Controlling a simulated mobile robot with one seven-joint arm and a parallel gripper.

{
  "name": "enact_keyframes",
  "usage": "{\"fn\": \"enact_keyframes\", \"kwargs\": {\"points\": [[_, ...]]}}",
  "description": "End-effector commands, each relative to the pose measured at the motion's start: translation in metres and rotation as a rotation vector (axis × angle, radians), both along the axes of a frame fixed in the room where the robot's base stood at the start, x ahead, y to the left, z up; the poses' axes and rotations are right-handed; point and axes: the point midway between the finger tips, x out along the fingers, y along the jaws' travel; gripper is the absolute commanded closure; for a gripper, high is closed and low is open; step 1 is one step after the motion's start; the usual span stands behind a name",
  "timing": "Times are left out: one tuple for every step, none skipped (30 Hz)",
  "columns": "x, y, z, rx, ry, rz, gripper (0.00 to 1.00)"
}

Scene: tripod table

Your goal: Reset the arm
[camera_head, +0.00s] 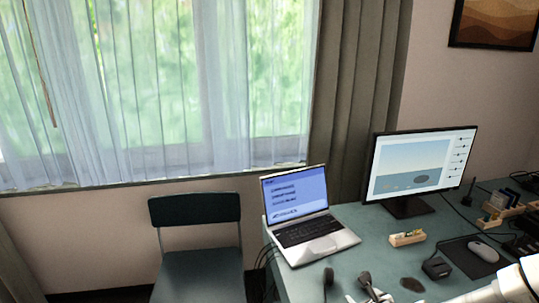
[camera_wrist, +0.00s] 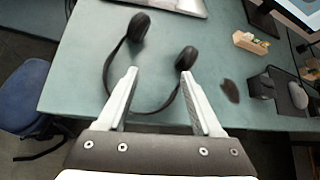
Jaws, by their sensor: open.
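My gripper (camera_wrist: 159,72) is open in the wrist view, its two pale fingers spread apart over the green desk (camera_wrist: 85,75). Nothing shows clamped between the fingers. Black headphones (camera_wrist: 138,27) lie on the desk just ahead of the fingertips, one ear cup close to the right fingertip. Their band curves below the fingers and is partly hidden by them; I cannot tell whether they touch. In the head view, my white arm enters at the bottom right, and the headphones (camera_head: 328,277) show at the bottom edge, with the gripper mostly cut off.
A laptop (camera_head: 297,214) and a monitor (camera_head: 421,165) stand on the desk. A small wooden holder (camera_head: 407,238), a dark oval item (camera_head: 412,285) and a mouse (camera_head: 483,251) on a dark pad lie to the right. A chair (camera_head: 197,250) stands left of the desk.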

Motion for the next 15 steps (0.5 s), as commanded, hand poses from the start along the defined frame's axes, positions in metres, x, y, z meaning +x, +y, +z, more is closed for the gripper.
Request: {"fn": "enact_keyframes", "kwargs": {"points": [[0.0, 0.008, 0.003, -0.072, 0.029, 0.083, 0.33], [-0.001, 0.012, 0.003, -0.112, 0.049, 0.13, 0.33], [-0.003, 0.017, 0.004, -0.165, 0.073, 0.195, 0.33], [-0.004, 0.021, 0.004, -0.204, 0.091, 0.243, 0.33], [-0.005, 0.025, 0.006, -0.244, 0.108, 0.291, 0.33], [-0.007, 0.029, 0.008, -0.297, 0.13, 0.354, 0.33], [-0.009, 0.032, 0.01, -0.336, 0.146, 0.401, 0.33], [-0.01, 0.035, 0.012, -0.375, 0.161, 0.448, 0.33], [-0.012, 0.039, 0.015, -0.429, 0.181, 0.51, 0.33], [-0.014, 0.042, 0.018, -0.468, 0.194, 0.556, 0.33], [-0.015, 0.044, 0.021, -0.506, 0.209, 0.601, 0.33], [-0.017, 0.047, 0.027, -0.558, 0.225, 0.662, 0.33], [-0.019, 0.049, 0.031, -0.596, 0.238, 0.705, 0.33], [-0.021, 0.052, 0.035, -0.634, 0.249, 0.751, 0.33], [-0.023, 0.055, 0.041, -0.685, 0.264, 0.811, 0.33]]}}
